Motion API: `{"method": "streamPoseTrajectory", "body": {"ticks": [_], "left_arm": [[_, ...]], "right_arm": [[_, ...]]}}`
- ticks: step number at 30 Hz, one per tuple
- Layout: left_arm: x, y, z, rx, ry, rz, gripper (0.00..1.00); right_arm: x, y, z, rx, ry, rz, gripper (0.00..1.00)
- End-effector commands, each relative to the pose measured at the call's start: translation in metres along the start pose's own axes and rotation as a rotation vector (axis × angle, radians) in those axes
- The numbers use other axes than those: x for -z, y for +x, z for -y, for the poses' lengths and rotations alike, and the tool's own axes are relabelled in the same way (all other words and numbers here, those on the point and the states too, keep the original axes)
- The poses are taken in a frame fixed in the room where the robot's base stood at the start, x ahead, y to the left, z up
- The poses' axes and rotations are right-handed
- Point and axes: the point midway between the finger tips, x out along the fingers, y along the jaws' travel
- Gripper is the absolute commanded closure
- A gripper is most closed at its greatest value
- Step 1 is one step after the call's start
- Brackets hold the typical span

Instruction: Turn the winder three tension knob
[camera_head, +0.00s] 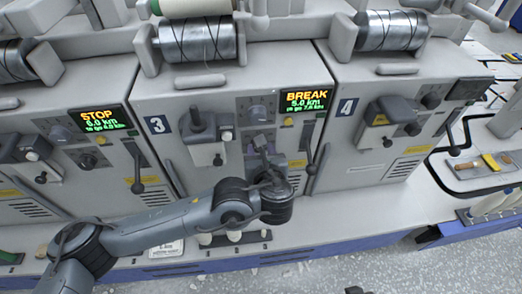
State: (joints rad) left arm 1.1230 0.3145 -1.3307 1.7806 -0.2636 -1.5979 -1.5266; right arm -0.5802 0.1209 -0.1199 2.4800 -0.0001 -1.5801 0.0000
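Winder three (212,88) is the middle unit, marked with a blue 3 label. Its display (306,99) reads BREAK and 5.0 km. A dark round knob (257,113) shows on its panel, left of and a little below the display; I cannot read its marking. My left arm comes in from the lower left. My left gripper (262,150) is at winder three's panel, just below this knob. Its fingers are small and partly hidden by my wrist, so I cannot tell whether they are open or touching anything. My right gripper is not clearly seen.
A black lever (311,160) stands right of my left gripper, and a black-handled part (198,122) is at its left. Winder four (385,95) is on the right; the left winder's display (100,119) reads STOP. A tray (478,168) with small items lies far right.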

Motion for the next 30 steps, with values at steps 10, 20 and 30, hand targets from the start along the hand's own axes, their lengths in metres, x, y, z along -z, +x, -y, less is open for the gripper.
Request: {"method": "streamPoseTrajectory", "body": {"ticks": [10, 20, 30], "left_arm": [[0.003, 0.002, -0.002, 0.097, -0.237, 0.002, 0.88], [0.005, 0.002, -0.003, 0.21, -0.504, 0.003, 0.88], [0.004, 0.001, -0.003, 0.286, -0.687, 0.002, 0.88]], "right_arm": [[-0.003, 0.01, 0.001, 0.0, 0.0, 0.0, 0.57], [-0.013, 0.042, 0.002, 0.001, 0.0, 0.0, 0.57], [-0.022, 0.068, 0.003, 0.001, 0.0, 0.0, 0.57]]}}
